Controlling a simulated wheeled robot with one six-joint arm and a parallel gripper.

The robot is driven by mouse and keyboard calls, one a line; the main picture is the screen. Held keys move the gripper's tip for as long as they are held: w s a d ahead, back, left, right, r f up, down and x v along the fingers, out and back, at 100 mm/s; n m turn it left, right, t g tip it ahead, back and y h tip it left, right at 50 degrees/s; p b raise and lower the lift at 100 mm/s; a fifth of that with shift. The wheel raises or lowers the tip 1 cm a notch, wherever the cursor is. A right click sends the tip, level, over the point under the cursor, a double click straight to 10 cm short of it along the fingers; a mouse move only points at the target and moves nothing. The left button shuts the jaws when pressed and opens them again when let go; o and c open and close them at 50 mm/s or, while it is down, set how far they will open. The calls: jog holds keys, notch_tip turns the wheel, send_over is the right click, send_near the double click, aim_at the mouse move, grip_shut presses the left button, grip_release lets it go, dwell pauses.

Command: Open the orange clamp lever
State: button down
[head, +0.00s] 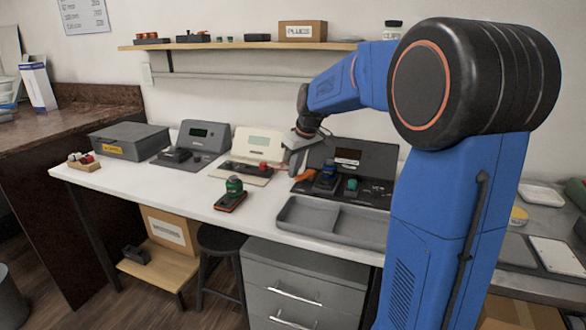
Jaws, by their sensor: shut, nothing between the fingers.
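The orange clamp lever (305,174) shows in the head view at the left side of a dark station (355,158) with a small screen. My gripper (287,167) is at the end of the blue arm, just left of and above the lever. It is small in this view, and I cannot tell whether it touches the lever. It is shut and empty. A blue-topped part (328,174) and a green-topped part (352,185) stand on the dark station, right of the lever.
A grey two-part tray (330,222) lies in front of the dark station. A green-topped orange device (232,194) sits on the white table left of the tray. A cream station (255,150) stands left of my gripper. A wooden shelf (240,46) runs above.

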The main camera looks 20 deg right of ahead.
jog(key=shift+s+d, duration=0.1)
jog(key=shift+s, duration=0.7)
jog(key=shift+w+d, duration=0.15)
jog(key=shift+w+d, duration=0.45)
jog(key=shift+w+a, duration=0.3)
jog(key=shift+w, duration=0.15)
jog(key=shift+w+a, duration=0.4)
jog(key=shift+w, duration=0.2)
jog(key=shift+w+a, duration=0.35)
jog(key=shift+w, duration=0.2)
jog(key=shift+w+d+r, duration=0.1)
jog(key=shift+r, duration=0.5)
jog(key=v, duration=0.9)
jog(key=shift+d, duration=0.3)
